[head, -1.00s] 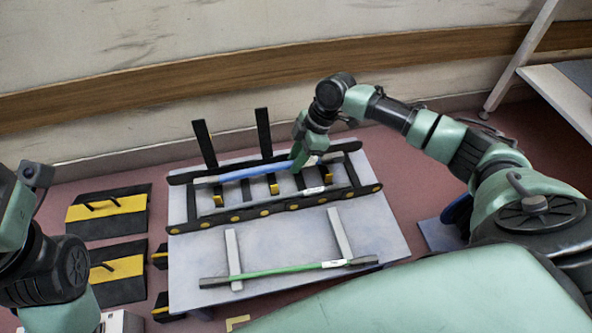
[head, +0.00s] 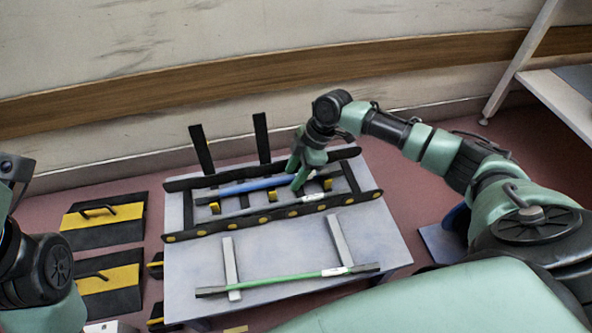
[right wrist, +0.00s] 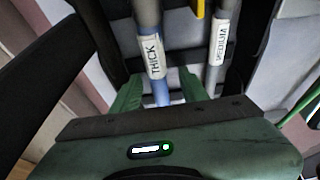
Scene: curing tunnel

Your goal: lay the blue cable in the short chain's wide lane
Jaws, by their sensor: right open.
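The blue cable (head: 255,186), with grey ends, lies along the back lane of the black chain (head: 262,219), behind its yellow dividers (head: 271,195). In the right wrist view its blue part (right wrist: 161,92) and its "THICK" label (right wrist: 152,56) show. My right gripper (head: 297,174) is low over the chain, open, with one finger on each side of the blue cable. A grey cable with a "MEDIUM" label (right wrist: 219,43) lies in the neighbouring front lane, outside the fingers. My left gripper is out of view; only part of that arm shows at the left edge.
A green cable (head: 285,279) rests across two pale strips (head: 231,265) on the grey table (head: 385,235) in front of the chain. Two dark posts (head: 262,138) stand behind the chain. Black and yellow plates with handles (head: 104,226) lie left of the table.

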